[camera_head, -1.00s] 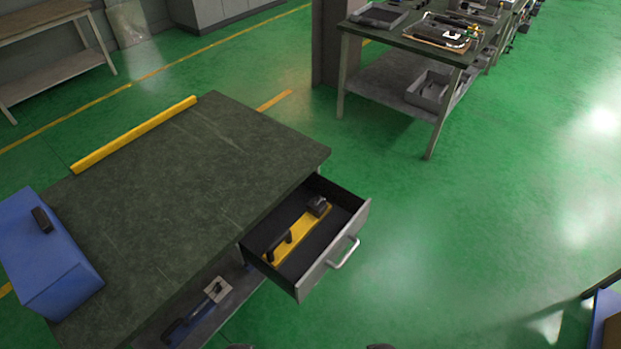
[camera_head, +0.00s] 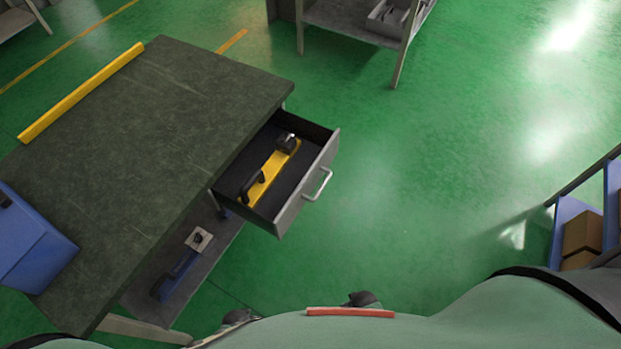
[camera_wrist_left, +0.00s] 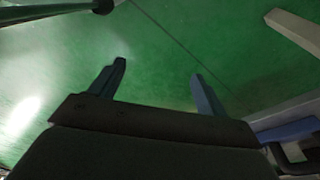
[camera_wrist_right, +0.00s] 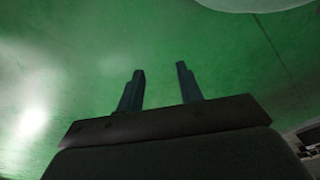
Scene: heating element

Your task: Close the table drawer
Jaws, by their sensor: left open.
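The table drawer (camera_head: 290,181) is pulled out from the right side of the dark-topped table (camera_head: 150,130). Its front carries a pale bar handle (camera_head: 319,186). Inside lies a yellow tool (camera_head: 272,176) with a black handle. In the left wrist view my left gripper (camera_wrist_left: 158,75) is open and empty, with green floor beyond it. In the right wrist view my right gripper (camera_wrist_right: 159,72) has its fingers apart with nothing between them, also over floor. Neither gripper's fingers can be made out in the head view, and both are away from the drawer.
A blue box (camera_head: 32,245) sits on the table's near left part and a yellow bar (camera_head: 82,92) lies along its far edge. A lower shelf holds a blue tool (camera_head: 180,272). A blue rack with cardboard boxes (camera_head: 582,235) stands at right. Floor right of the drawer is clear.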

